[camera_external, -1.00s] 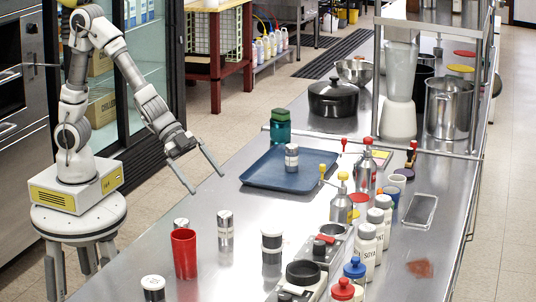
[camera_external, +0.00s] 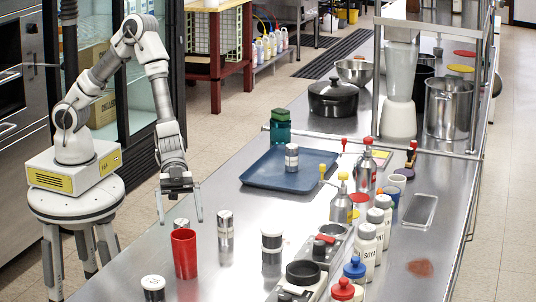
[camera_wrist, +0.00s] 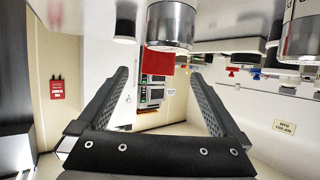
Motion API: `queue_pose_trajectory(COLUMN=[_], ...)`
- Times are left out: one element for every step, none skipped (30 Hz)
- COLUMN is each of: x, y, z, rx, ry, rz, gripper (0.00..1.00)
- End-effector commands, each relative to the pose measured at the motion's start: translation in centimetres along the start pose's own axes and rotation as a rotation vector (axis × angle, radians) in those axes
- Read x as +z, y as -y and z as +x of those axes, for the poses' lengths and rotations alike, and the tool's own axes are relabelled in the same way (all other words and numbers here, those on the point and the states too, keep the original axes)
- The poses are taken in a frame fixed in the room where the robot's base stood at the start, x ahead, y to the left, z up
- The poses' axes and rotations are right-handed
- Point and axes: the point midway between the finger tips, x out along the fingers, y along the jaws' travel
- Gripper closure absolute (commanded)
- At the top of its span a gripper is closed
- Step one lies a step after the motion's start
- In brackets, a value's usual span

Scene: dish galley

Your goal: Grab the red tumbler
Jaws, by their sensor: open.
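The red tumbler (camera_external: 184,256) stands upright near the left edge of the steel counter in the external view. My gripper (camera_external: 180,221) points down just behind it, with its fingers spread and nothing visible between them. In the wrist view, which looks upside down, the tumbler (camera_wrist: 160,63) shows as a red patch beyond the spread fingers (camera_wrist: 160,74). A metal-bodied shaker (camera_wrist: 171,25) partly hides it there.
That small shaker (camera_external: 181,223) stands behind the tumbler, near my fingertips. Other shakers stand to the right (camera_external: 225,228) and at the front (camera_external: 153,284). A blue tray (camera_external: 262,176) lies farther back. Counter left of the bottles is partly clear.

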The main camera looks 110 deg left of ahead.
Motion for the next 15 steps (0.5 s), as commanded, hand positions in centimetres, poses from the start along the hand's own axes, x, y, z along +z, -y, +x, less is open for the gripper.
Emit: queue_pose_trajectory(x=[0.1,0.1,0.1,0.1,0.0,0.0,0.0,0.0,0.0,0.0,0.0,0.0,-0.1,-0.1,-0.1], y=[-0.1,-0.1,-0.1,-0.1,0.0,0.0,0.0,0.0,0.0,0.0,0.0,-0.1,-0.1,-0.1,-0.2], z=[1.2,1.8,2.4,2.9,3.3,3.7,3.9,4.1,4.3,4.4,4.6,4.9,5.2,5.6,6.3], rx=[0.004,0.003,0.002,0.002,0.002,0.000,0.000,0.000,0.000,0.000,0.000,0.000,0.001,0.001,0.002], ry=[-0.001,-0.001,0.000,0.000,0.000,0.000,0.000,0.000,0.000,0.000,0.000,0.000,0.000,0.000,0.001], rz=[0.000,0.001,0.000,0.001,0.002,0.001,0.001,0.001,0.001,0.001,0.001,0.001,0.001,0.001,0.000], gripper=[0.00,0.00,0.00,0.00,0.00,0.00,0.00,0.00,0.00,0.00,0.00,0.00,0.00,0.00,0.00])
